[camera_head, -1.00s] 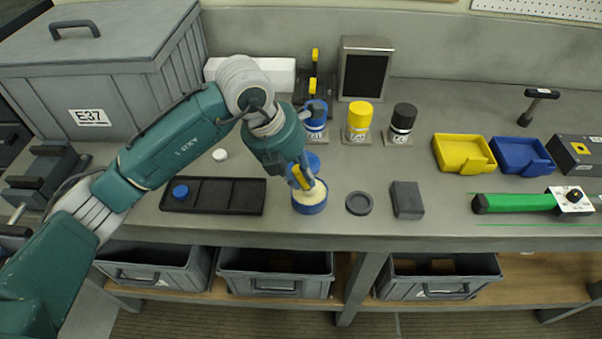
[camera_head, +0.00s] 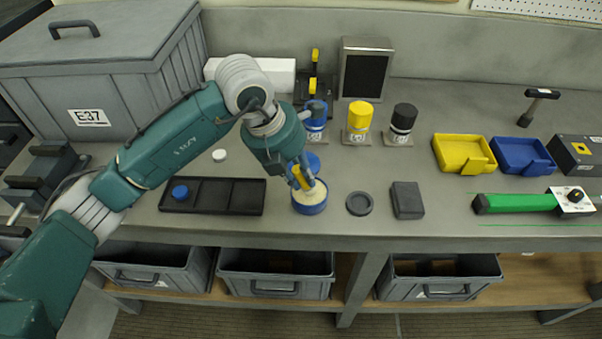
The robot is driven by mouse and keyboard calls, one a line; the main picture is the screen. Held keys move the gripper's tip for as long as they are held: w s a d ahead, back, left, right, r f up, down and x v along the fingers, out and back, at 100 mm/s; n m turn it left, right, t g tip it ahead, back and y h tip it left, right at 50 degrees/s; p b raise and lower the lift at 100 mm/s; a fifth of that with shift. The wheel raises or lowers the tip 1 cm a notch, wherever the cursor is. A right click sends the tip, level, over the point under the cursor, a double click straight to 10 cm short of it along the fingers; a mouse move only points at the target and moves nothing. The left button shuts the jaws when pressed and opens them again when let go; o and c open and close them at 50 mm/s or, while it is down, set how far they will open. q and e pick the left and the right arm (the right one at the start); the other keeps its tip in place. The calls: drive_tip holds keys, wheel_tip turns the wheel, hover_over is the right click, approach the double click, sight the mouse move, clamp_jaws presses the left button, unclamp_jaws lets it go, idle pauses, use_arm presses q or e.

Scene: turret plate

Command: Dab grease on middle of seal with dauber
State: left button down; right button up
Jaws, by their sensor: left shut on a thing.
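The gripper is tilted down over a round blue tin (camera_head: 310,207) with a pale cream filling, which looks like the grease. The dauber's tip is hidden by the fingers, so I cannot tell whether it touches the filling. A long green strip (camera_head: 520,203), possibly the seal, lies on the bench at the right. A white plate with a dark knob (camera_head: 572,199) sits across its right part. My right gripper is not in view.
A black tray (camera_head: 225,196) holding a blue cap lies left of the tin. A dark round dish (camera_head: 359,204) and a grey block (camera_head: 407,200) stand right of it. Yellow (camera_head: 463,153) and blue (camera_head: 521,155) bins are behind the strip. Bench between block and strip is clear.

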use_arm(q)
drive_tip(key=shift+s+f, duration=0.1)
drive_tip(key=shift+r+p, duration=0.65)
drive_tip(key=shift+r, duration=0.5)
drive_tip(key=shift+r+p, duration=1.05)
drive_tip(key=shift+r, duration=1.4)
drive_tip(key=shift+s+a+f+m+g, duration=0.3)
drive_tip(key=shift+a+f+m, duration=0.15)
drive_tip(key=shift+m, duration=0.55)
drive_tip(key=s+a+f+m+g+y+b, duration=0.2)
drive_tip(key=s+a+m, duration=0.5)
drive_tip(key=m, duration=0.7)
drive_tip(key=s+a+f+m+g+y+b, duration=0.2)
drive_tip(key=s+a+m, duration=0.5)
drive_tip(key=m, duration=0.8)
drive_tip(key=shift+a+f+g+y, duration=0.15)
drive_tip(key=shift+a+g+y, duration=0.15)
drive_tip(key=shift+a+y, duration=0.7)
